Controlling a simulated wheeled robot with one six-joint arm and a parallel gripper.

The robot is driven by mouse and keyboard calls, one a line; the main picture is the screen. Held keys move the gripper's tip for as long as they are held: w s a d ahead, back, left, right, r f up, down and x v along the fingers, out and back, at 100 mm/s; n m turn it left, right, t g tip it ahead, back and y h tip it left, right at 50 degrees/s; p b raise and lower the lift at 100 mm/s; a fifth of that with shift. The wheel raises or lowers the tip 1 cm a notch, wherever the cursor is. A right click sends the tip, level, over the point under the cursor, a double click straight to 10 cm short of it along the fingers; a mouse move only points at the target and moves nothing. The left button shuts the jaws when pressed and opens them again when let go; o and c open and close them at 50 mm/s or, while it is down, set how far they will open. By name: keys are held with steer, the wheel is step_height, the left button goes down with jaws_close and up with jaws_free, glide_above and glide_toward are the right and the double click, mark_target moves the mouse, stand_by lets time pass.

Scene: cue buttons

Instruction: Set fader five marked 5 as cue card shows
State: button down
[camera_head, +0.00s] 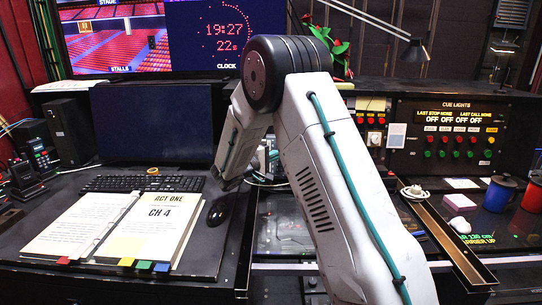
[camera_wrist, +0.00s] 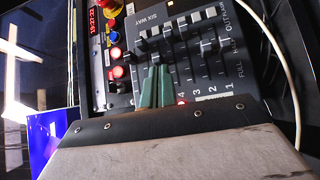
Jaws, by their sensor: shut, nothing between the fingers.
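The fader panel (camera_wrist: 190,60) marked SIX WAY fills the upper middle of the wrist view, tilted, with several dark slider caps. Printed numbers 1 to 4 run along its near edge. Mark 5 is not visible; my gripper's fingers cover the place left of the 4. My gripper (camera_wrist: 157,72) has two green fingers, close together and empty, over the left faders, with a dark cap just beyond the tips. I cannot tell whether they touch it. In the head view my arm hides the gripper. An open binder (camera_head: 110,225) reads ACT ONE, CH 4; I cannot tell which card is the cue card.
A pale cable (camera_wrist: 285,65) curves along the right.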

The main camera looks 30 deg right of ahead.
steer(key=shift+s+d, duration=0.2)
steer(key=shift+d, duration=0.15)
